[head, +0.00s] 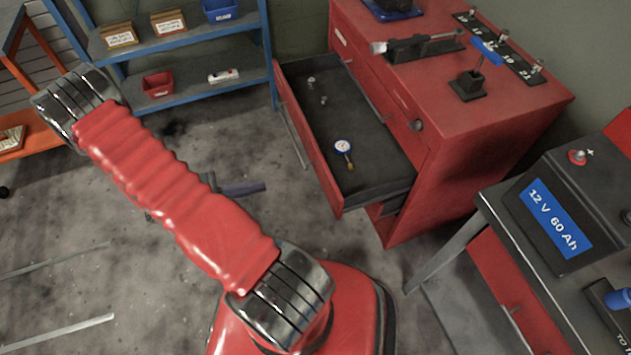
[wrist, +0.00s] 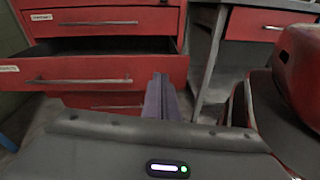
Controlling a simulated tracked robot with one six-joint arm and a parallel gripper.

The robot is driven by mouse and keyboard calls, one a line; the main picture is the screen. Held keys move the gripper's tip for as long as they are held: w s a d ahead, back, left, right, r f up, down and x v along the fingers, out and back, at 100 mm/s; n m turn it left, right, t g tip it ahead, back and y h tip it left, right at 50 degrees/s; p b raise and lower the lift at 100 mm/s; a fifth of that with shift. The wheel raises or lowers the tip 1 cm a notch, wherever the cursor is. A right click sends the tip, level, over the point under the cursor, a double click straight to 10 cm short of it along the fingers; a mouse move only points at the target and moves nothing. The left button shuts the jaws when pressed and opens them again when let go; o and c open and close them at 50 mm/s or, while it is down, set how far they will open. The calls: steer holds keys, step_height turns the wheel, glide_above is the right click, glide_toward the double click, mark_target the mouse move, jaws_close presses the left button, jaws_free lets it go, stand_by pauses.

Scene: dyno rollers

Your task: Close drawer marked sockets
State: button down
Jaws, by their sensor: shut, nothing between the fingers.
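A red cabinet (head: 470,150) has one upper drawer (head: 385,180) pulled well out. The drawer holds a gauge and a few small metal pieces on a dark lining. In the wrist view its red front (wrist: 120,68) has a long bar handle (wrist: 85,81) and a white label (wrist: 9,69) at the left end, too small to read. My gripper (head: 258,187) is shut and empty, low and to the left of the drawer front in the head view. In the wrist view its fingers (wrist: 160,84) overlap the right end of the front; contact cannot be told.
A shut drawer (wrist: 100,20) with an unreadable label is above the open one. A clamp tool (head: 420,47) and stands are on the cabinet top. A bench with a battery (head: 570,215) stands right. Blue shelves (head: 195,75) with bins stand behind. Floor left of the drawer is mostly clear.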

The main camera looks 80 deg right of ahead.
mark_target(326, 177)
steer(key=s+d+f+n+g+h, duration=0.1)
steer(key=s+f+n, duration=0.1)
steer(key=s+f, duration=0.2)
steer(key=shift+d+f+h, duration=0.3)
steer(key=shift+f, duration=0.25)
steer(key=shift+s, duration=0.1)
steer(key=shift+x, duration=6.95)
steer(key=shift+a, duration=0.25)
steer(key=shift+d, duration=0.4)
